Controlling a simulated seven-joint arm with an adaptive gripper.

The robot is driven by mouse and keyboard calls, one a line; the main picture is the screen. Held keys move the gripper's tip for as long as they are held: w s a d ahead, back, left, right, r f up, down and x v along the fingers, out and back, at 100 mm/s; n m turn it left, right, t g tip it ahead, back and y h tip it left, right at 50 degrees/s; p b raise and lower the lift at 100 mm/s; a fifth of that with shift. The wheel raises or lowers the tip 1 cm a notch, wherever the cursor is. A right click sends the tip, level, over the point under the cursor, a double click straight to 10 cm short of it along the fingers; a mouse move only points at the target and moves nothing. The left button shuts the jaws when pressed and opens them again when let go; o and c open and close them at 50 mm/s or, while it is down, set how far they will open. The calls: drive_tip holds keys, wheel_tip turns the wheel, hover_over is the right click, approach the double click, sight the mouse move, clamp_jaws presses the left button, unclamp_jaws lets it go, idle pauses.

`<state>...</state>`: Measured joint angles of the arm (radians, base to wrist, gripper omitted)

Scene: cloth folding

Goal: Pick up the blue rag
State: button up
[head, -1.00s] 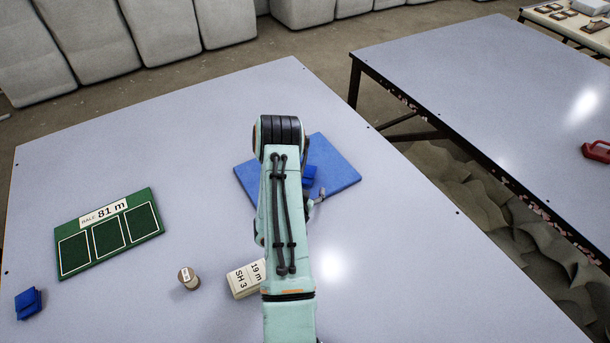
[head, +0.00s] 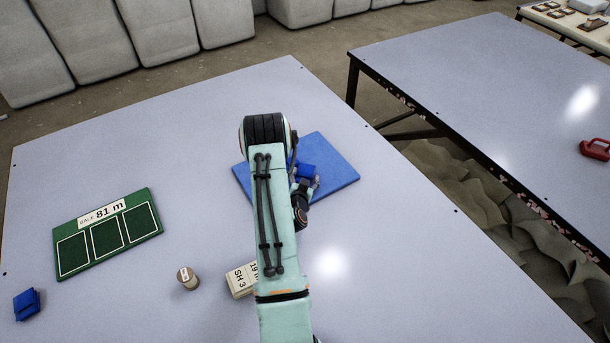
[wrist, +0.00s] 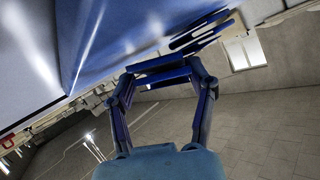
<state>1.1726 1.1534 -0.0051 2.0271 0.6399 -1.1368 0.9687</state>
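A folded blue rag (head: 309,170) lies over the blue mat (head: 336,165) in the head view, right of my arm. My gripper (head: 303,187) is right at the rag's near side, partly hidden by my arm. In the wrist view my gripper's two fingers (wrist: 160,80) stand apart. Dark blue layered strips (wrist: 198,36) show at and beyond the fingertips. I cannot tell whether the fingers touch or grip the rag. A second folded blue rag (head: 27,304) lies at the table's left edge.
A green board (head: 108,234) marked 81 m lies on the left of the table (head: 180,130). A small round tub (head: 188,278) and a labelled pale block (head: 241,281) stand near my arm. A second table (head: 480,110) is across a gap at right.

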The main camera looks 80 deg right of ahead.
sight(306, 166)
drive_tip(key=shift+c, duration=0.8)
drive_tip(key=shift+r, duration=0.1)
wheel_tip(306, 166, up, 9)
drive_tip(key=shift+r, duration=0.1)
drive_tip(key=shift+s+a, duration=0.1)
drive_tip(key=shift+s, duration=0.05)
drive_tip(key=shift+s+a+f+g+y, duration=0.25)
drive_tip(key=shift+s+f+g+y, duration=0.25)
drive_tip(key=shift+s+f, duration=0.25)
drive_tip(key=shift+w+d+r+n+g+y, duration=0.2)
drive_tip(key=shift+w+r+n+y, duration=0.2)
drive_tip(key=shift+w+r, duration=0.15)
drive_tip(key=shift+w+d+r+n+g+y, duration=0.1)
drive_tip(key=shift+w+d+r+n+y, duration=0.15)
drive_tip(key=shift+w+r+n, duration=0.3)
wheel_tip(306, 166, down, 7)
drive_tip(key=shift+f, duration=0.1)
